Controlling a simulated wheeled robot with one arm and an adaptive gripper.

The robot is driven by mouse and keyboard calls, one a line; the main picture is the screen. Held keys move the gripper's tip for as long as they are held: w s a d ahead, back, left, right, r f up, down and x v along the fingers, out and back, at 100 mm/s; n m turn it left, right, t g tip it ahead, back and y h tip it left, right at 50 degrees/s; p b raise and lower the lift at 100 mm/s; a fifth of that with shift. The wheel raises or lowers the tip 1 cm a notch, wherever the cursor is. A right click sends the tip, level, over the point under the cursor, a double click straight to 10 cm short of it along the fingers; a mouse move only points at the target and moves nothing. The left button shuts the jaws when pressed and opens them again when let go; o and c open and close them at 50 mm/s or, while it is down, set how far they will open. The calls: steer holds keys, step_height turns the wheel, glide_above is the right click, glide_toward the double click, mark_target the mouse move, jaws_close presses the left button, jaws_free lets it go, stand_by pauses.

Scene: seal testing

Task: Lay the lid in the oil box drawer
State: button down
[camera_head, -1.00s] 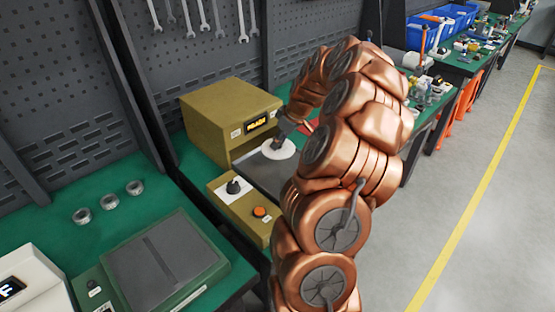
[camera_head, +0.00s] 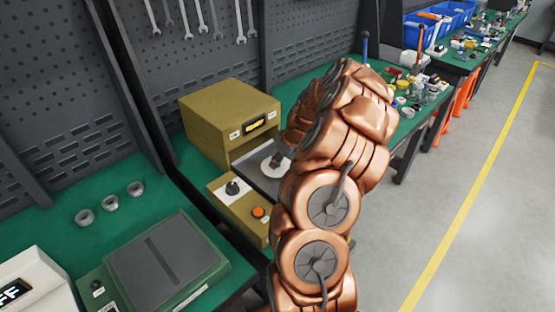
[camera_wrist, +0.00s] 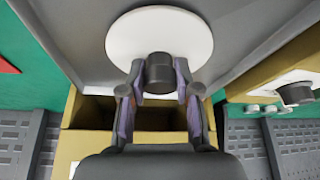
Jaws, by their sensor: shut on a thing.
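The lid (camera_head: 270,170) is a white disc with a dark round knob. In the wrist view the lid (camera_wrist: 190,38) shows at the top centre. My gripper (camera_wrist: 160,78) is shut on the knob, one finger on each side. In the head view my gripper (camera_head: 281,158) is partly hidden by my copper arm. The olive oil box (camera_head: 215,120) has a lit display.
A green and grey flat device (camera_head: 165,262) and several metal rings (camera_head: 110,203) are on the green bench left of the box. A white device (camera_head: 30,280) is at the lower left. Wrenches hang on the pegboard behind. Cluttered benches stand at the upper right.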

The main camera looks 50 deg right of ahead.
steer(key=shift+f, duration=0.1)
steer(key=c, duration=0.8)
jaws_free()
